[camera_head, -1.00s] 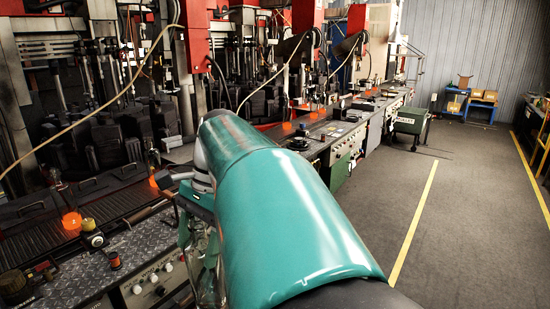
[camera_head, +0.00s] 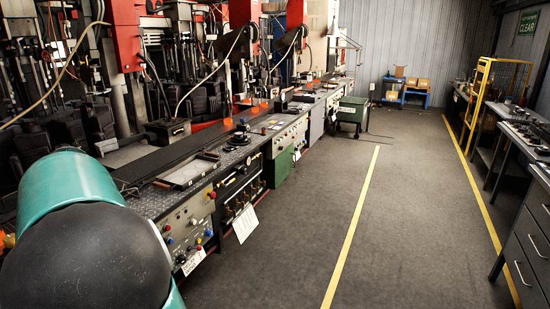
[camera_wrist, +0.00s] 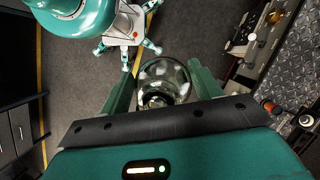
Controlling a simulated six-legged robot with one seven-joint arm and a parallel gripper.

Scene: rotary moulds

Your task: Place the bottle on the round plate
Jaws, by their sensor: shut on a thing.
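In the wrist view my gripper (camera_wrist: 161,78) is shut on a clear glass bottle (camera_wrist: 164,72), which sits between its two green fingers. The bottle is seen end-on, so its full length is hidden. It is held over dark floor, beside the bench. In the head view my gripper and the bottle are out of sight; only my teal arm shows at lower left. A dark round piece (camera_head: 238,138) lies on the bench top and may be the round plate; I cannot be sure.
A long bench (camera_head: 195,212) with control panels runs along the left, with red machines (camera_head: 125,35) behind it. A green bin (camera_head: 352,112) stands by its far end. The grey aisle (camera_head: 400,215) is clear. Drawers (camera_head: 525,225) and a yellow frame (camera_head: 482,85) line the right.

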